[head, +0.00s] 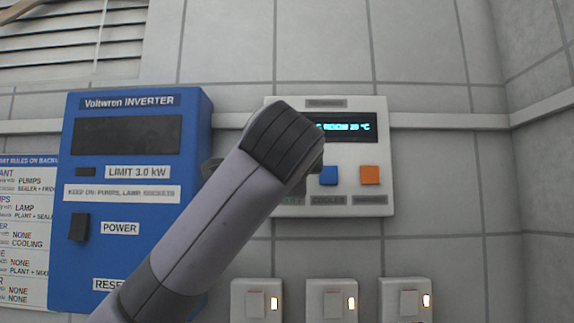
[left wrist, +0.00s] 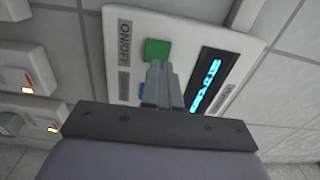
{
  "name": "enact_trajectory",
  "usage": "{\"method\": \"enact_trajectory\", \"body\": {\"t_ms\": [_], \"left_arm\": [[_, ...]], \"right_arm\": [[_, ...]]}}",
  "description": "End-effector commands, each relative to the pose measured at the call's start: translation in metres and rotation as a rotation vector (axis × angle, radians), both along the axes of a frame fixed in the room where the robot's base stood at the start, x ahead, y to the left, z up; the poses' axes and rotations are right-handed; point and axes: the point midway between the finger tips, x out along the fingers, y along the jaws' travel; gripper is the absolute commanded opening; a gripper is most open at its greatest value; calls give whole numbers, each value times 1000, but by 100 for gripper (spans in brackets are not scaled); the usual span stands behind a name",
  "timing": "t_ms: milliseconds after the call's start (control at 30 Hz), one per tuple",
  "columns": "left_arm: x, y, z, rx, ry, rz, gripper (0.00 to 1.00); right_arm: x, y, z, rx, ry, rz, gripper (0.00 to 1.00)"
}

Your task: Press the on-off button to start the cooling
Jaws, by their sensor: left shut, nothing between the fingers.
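The white cooling control panel (head: 384,203) hangs on the tiled wall, its left part hidden behind my left arm in the head view. In the left wrist view the panel (left wrist: 118,22) appears turned, with a green button (left wrist: 157,50) beside an ON/OFF label (left wrist: 125,44). My left gripper (left wrist: 158,68) is shut and empty, its fingertips at the edge of the green button in that view. I cannot tell whether they touch it. The green button is hidden in the head view. A lit cyan display (head: 345,127) shows on the panel. My right gripper is not in view.
A blue button (head: 328,175) and an orange button (head: 370,175) sit beside each other on the panel. A blue inverter box (head: 190,130) is on the left. Several white switches with lit lamps (head: 405,300) line the wall below. A side wall (head: 545,190) stands at the right.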

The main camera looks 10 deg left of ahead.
Motion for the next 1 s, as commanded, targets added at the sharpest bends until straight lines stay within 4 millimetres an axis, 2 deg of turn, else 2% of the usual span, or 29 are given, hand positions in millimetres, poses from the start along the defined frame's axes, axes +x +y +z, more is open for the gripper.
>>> {"method": "enact_trajectory", "body": {"t_ms": [200, 400, 600, 1000], "left_arm": [[-49, -11, -1, 1, -5, -4, 0], [-84, -17, 1, 1, -4, -3, 0], [-98, -20, 1, 1, -3, -2, 0], [-99, -20, 1, 0, -2, -1, 0]], "right_arm": [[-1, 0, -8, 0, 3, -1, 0], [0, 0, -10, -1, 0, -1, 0], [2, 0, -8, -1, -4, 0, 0], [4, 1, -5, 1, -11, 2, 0]]}}
